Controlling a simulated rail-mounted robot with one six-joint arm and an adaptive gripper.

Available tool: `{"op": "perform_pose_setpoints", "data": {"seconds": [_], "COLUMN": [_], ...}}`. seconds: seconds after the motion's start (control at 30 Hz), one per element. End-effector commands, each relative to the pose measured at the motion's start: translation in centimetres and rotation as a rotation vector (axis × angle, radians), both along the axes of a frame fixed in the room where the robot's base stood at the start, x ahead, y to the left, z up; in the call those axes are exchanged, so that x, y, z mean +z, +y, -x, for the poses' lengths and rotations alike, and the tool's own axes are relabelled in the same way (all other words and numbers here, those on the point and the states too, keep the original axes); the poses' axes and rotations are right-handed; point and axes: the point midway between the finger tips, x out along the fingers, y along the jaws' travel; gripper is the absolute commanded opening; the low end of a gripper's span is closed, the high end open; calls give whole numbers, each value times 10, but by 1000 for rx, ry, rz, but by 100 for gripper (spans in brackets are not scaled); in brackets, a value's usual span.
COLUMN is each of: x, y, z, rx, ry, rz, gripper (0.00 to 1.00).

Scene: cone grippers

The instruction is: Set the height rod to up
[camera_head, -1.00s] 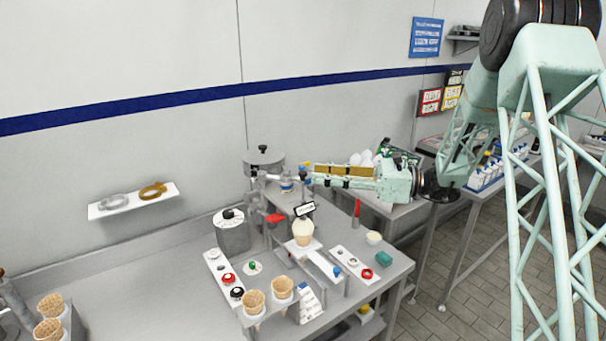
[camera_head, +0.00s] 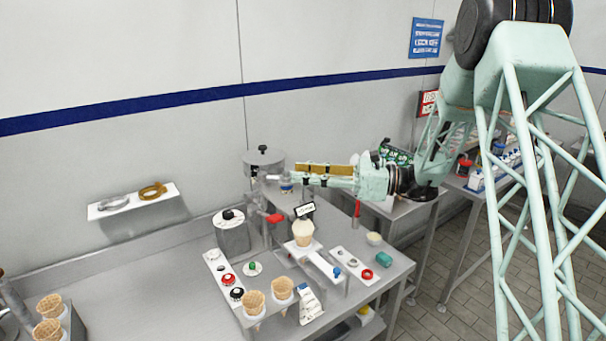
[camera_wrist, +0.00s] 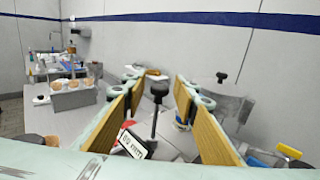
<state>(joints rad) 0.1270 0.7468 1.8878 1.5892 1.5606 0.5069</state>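My gripper (camera_head: 285,180) reaches left over the dispensing machine at the back of the steel table. In the wrist view my gripper (camera_wrist: 160,82) has its two tan-padded fingers spread wide apart. A dark upright rod with a black knob (camera_wrist: 158,90) shows between the fingers, seemingly the height rod. I see no finger touching it. A small black-and-white sign (camera_wrist: 133,146) stands low in front of it; the sign also shows in the head view (camera_head: 305,209). In the head view I cannot clearly make out the rod beside the fingers.
A filled cone (camera_head: 303,232) and empty waffle cones (camera_head: 254,300) stand in front. The wall (camera_head: 330,40) is close behind; the left counter has free room.

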Motion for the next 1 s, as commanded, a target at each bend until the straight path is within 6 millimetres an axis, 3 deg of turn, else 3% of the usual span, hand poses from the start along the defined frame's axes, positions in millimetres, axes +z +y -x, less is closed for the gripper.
{"op": "perform_pose_setpoints", "data": {"seconds": [0.3, 1.0], "x": [0, 12], "y": [0, 0], "z": [0, 0], "rx": [0, 0], "ry": [0, -2], "rz": [0, -2], "gripper": [1, 0]}}
